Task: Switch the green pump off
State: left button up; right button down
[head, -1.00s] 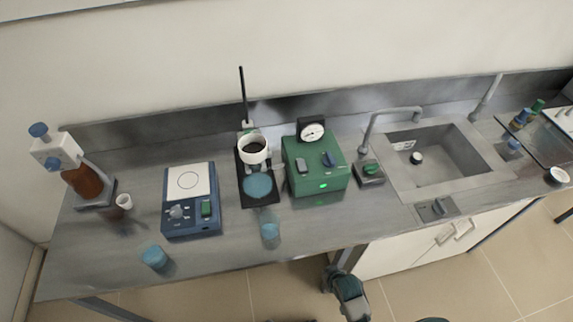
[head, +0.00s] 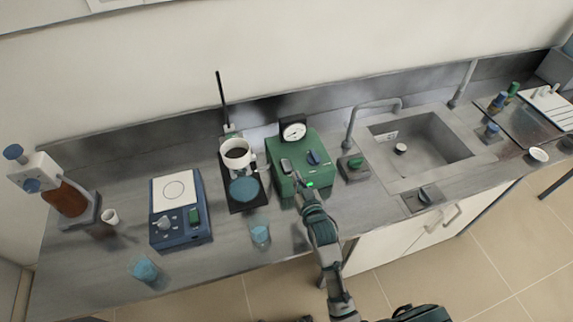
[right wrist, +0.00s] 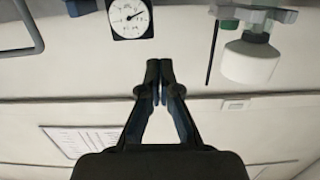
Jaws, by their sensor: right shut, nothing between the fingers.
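The green pump (head: 312,145) is a box on the bench with a black-framed round gauge (head: 293,131) behind it. In the right wrist view the shut fingertips (right wrist: 160,82) show below the gauge (right wrist: 131,17), with the switch out of sight. My left gripper is not in view.
A glass beaker (head: 260,233) is near the front edge. A grey box with a green switch (head: 355,165), a faucet and a sink (head: 427,150) lie to the right.

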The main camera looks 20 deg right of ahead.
send_over(284, 168)
jog(key=shift+s+d+f, duration=0.1)
jog(key=shift+d+f, duration=0.35)
jog(key=shift+f, duration=0.2)
notch_tip(284, 168, down, 3)
jog(key=shift+r, duration=0.15)
jog(key=shift+a+f, duration=0.3)
jog(key=shift+f, duration=0.1)
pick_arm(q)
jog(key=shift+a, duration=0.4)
pick_arm(e)
jog(key=shift+a, duration=0.2)
jog(key=shift+d, duration=0.1)
